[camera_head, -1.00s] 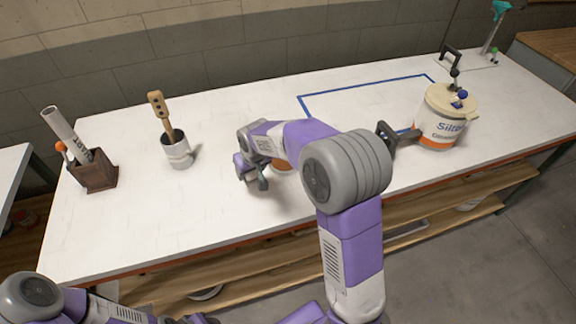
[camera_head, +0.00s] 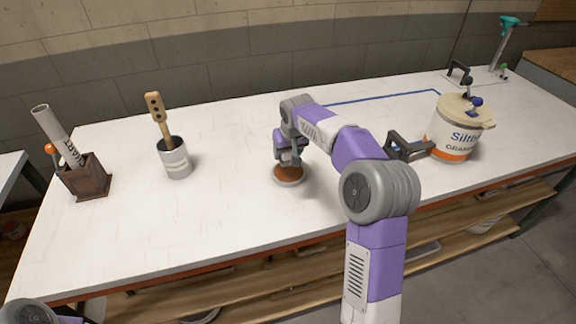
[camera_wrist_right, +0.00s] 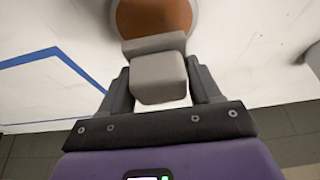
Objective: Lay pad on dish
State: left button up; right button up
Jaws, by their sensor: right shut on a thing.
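The dish (camera_head: 289,182) is a low round piece with a brown-orange inside and a pale rim, standing on the white bench near the middle. It also shows at the top of the right wrist view (camera_wrist_right: 153,16). My right gripper (camera_head: 289,157) is just above the dish. It is shut on a grey block, seemingly the pad (camera_wrist_right: 158,80), which sits between both fingers and overlaps the near edge of the dish in the wrist view. I cannot tell whether pad and dish touch. My left gripper is out of view.
A grey cup (camera_head: 176,161) with a wooden-handled tool and a dark wooden holder (camera_head: 86,180) stand at left. A white labelled bucket (camera_head: 452,138) stands at right, beside a black handled tool (camera_head: 405,147). Blue tape (camera_head: 375,98) marks the bench behind. The bench between cup and dish is clear.

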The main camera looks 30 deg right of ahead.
aim_at(288, 170)
jog(key=shift+f+b, duration=0.75)
jog(key=shift+f, duration=1.45)
jog(key=shift+f, duration=0.2)
jog(key=o, duration=1)
jog(key=shift+o, duration=0.2)
jog(key=p+v, duration=0.3)
jog(key=v, duration=0.9)
jog(key=shift+s+r, duration=0.1)
jog(key=shift+r, duration=0.05)
